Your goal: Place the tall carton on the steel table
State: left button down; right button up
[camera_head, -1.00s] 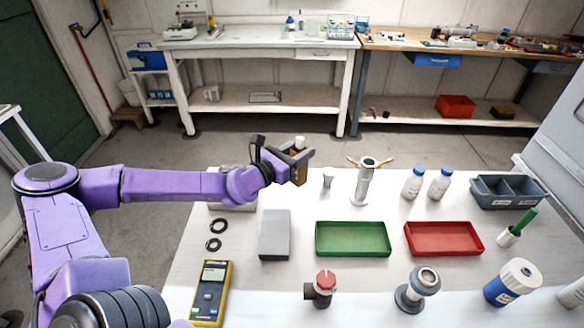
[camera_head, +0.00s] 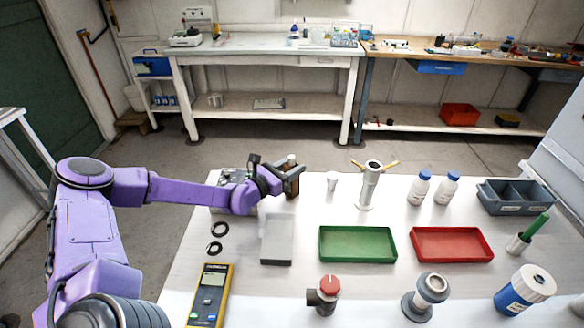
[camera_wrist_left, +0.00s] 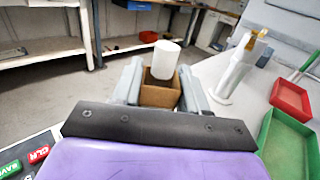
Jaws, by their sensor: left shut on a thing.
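My left gripper (camera_head: 286,182) is shut on a brown box-shaped thing (camera_wrist_left: 160,93) with a white cylindrical top (camera_wrist_left: 165,60). It is held upright over the far left part of the near table (camera_head: 255,303); its underside is hidden, so I cannot tell whether it touches. I cannot tell for sure that it is the tall carton. A plain grey box (camera_head: 277,240) lies on the near table in front of my gripper. A pale grey-topped bench (camera_head: 265,48) stands at the back; I cannot tell which table is the steel one. My right gripper is not in view.
A white cup (camera_head: 332,180) and a metal stand (camera_head: 369,187) are right of my gripper. A green tray (camera_head: 357,244), a red tray (camera_head: 452,245), two bottles and a yellow meter (camera_head: 210,295) occupy the near table. Open floor separates it from the back bench.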

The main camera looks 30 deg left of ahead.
pick_arm(q)
jog(key=c, duration=0.6)
grip_release()
jog(key=shift+f, duration=0.15)
jog(key=shift+w, duration=0.1)
jog(key=shift+r+p, duration=0.4)
jog(key=v, duration=1.2)
jog(key=shift+f+p, duration=0.25)
jog(key=shift+p, duration=0.1)
